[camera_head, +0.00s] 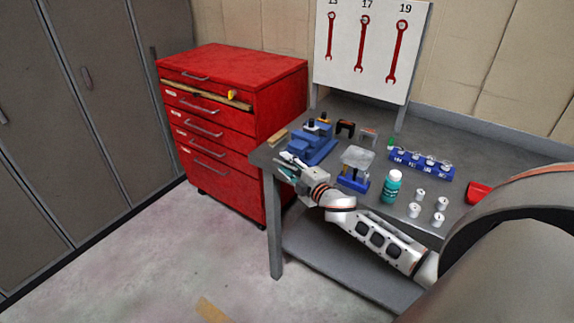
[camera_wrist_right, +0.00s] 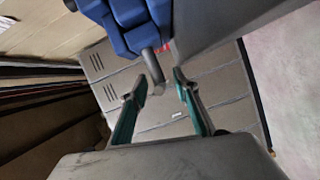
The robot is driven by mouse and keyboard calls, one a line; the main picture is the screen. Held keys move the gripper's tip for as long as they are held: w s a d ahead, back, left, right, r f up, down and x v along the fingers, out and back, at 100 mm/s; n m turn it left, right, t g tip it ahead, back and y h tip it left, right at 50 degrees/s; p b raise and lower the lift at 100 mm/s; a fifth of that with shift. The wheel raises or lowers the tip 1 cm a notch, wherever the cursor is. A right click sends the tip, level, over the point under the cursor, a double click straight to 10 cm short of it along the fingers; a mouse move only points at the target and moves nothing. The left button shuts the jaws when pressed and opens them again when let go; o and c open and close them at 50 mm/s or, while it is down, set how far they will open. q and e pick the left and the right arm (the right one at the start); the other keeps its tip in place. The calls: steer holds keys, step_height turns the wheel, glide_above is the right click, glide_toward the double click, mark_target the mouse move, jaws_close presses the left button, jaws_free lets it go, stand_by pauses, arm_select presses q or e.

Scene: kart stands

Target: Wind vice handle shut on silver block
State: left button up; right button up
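The blue vice (camera_head: 313,145) stands at the left end of the grey workbench. It also fills the top of the right wrist view (camera_wrist_right: 130,22). Its grey handle (camera_wrist_right: 152,66) sticks out from the vice toward my right gripper. My right gripper (camera_wrist_right: 160,78) is open, with its two green-sided fingers apart and the handle's end between or just in front of the tips. I cannot tell whether they touch. In the head view the right gripper (camera_head: 283,169) is at the bench's front left edge. I cannot make out a silver block in the vice jaws. My left gripper is not in view.
A blue stand with a silver top (camera_head: 358,158) is right of the vice. A green bottle (camera_head: 392,186), several white cylinders (camera_head: 420,195) and a blue rack (camera_head: 421,164) are farther right. A red drawer cabinet (camera_head: 235,130) stands close on the left.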

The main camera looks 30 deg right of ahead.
jaws_close()
steer(key=shift+r+g, duration=0.15)
steer(key=shift+g, duration=0.25)
steer(key=shift+d+r+n+g, duration=0.15)
steer(key=shift+n+g, duration=0.45)
steer(key=shift+g, duration=0.6)
steer(key=g, duration=0.1)
steer(key=g+h, duration=0.1)
steer(key=g, duration=0.1)
steer(key=n+g, duration=0.1)
steer(key=shift+w+a+r, duration=0.15)
steer(key=shift+w+a, duration=0.05)
steer(key=shift+w, duration=0.05)
steer(key=g+h, duration=0.1)
steer(key=g, duration=0.2)
steer(key=n+g+h, duration=0.1)
steer(key=g, duration=0.2)
steer(key=shift+w+a, duration=0.15)
steer(key=shift+a, duration=0.05)
steer(key=shift+n+g+h, duration=0.6)
steer(key=shift+g+h, duration=0.3)
steer(key=shift+g, duration=1.1)
steer(key=shift+d+f+g, duration=0.1)
steer(key=shift+f+g, duration=0.1)
steer(key=shift+g, duration=0.1)
